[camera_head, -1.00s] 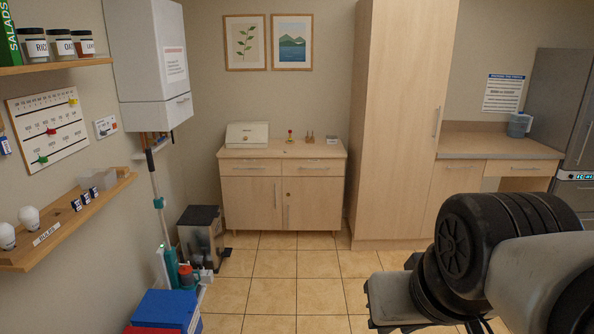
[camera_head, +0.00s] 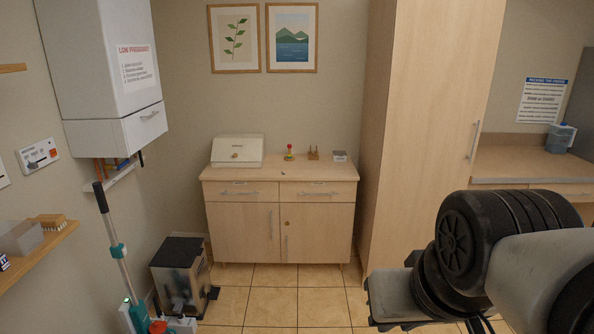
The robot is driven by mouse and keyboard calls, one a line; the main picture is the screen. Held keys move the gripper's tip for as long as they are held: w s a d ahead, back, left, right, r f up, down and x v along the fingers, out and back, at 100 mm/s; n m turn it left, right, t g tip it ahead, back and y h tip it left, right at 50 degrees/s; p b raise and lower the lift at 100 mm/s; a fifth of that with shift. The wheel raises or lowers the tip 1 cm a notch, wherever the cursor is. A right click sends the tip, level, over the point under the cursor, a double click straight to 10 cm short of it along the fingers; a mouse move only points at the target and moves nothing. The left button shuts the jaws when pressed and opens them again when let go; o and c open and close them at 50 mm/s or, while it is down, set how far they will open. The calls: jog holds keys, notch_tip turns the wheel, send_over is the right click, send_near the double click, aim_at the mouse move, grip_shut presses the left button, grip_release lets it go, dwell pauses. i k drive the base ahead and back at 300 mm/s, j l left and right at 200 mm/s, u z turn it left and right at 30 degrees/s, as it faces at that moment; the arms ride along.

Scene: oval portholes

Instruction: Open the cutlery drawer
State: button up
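A light wood sideboard (camera_head: 240,230) stands against the back wall, with two closed drawers above two closed doors. The left drawer (camera_head: 240,190) and the right drawer (camera_head: 318,192) each have a bar handle and a small label too small to read. I cannot tell which one is the cutlery drawer. My gripper (camera_head: 392,296), a grey block with dark parts, is at the lower right, in front of and apart from the sideboard. Its fingers are not clear, so I cannot tell its opening.
A bread box (camera_head: 237,151) and small items stand on the sideboard. A tall cabinet (camera_head: 415,130) is close on its right. A bin (camera_head: 180,272) and a mop (camera_head: 113,240) stand at left. Tiled floor (camera_head: 275,300) before the sideboard is clear.

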aim_at(333, 191)
jog(key=i+j, duration=0.1)
jog(key=i, duration=3.6)
jog(key=l, duration=0.1)
